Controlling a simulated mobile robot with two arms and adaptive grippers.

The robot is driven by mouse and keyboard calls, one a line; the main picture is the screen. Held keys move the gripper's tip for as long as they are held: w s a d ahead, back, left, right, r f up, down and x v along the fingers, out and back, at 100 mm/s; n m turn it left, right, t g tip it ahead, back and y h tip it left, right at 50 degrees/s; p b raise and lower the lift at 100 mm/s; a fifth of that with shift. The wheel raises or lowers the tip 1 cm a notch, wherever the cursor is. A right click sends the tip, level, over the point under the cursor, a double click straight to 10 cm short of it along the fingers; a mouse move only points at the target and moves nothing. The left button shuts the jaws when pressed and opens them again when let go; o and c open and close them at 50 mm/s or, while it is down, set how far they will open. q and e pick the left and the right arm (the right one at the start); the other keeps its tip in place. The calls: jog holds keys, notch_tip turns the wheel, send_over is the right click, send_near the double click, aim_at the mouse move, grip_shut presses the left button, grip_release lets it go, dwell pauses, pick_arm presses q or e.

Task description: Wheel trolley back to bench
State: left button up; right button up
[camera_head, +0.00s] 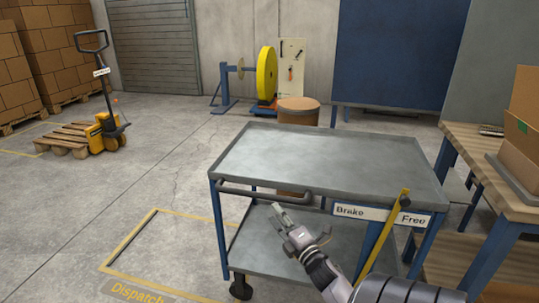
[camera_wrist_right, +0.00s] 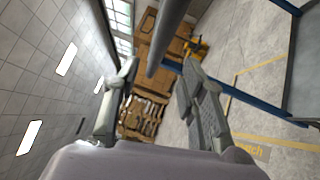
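The trolley (camera_head: 330,160) has a grey top, a lower shelf (camera_head: 265,240) and a blue frame, and stands in front of me. Its dark handle bar (camera_head: 240,192) runs along the near edge. My right gripper (camera_head: 281,212) is just below and in front of the bar. In the right wrist view my gripper (camera_wrist_right: 160,75) is open, with the bar (camera_wrist_right: 170,35) between or just beyond its fingers; contact cannot be told. A yellow lever (camera_head: 385,235) leans near the "Free" end of the Brake/Free label (camera_head: 375,213). The wooden bench (camera_head: 470,150) is at the right. My left gripper is out of view.
A brown drum (camera_head: 298,112) stands behind the trolley. A pallet truck (camera_head: 105,125) with a pallet is at the far left. A yellow-outlined Dispatch area (camera_head: 150,240) lies on the floor at left; the floor there is clear.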

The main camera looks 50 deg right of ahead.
jog(key=shift+v, duration=1.25)
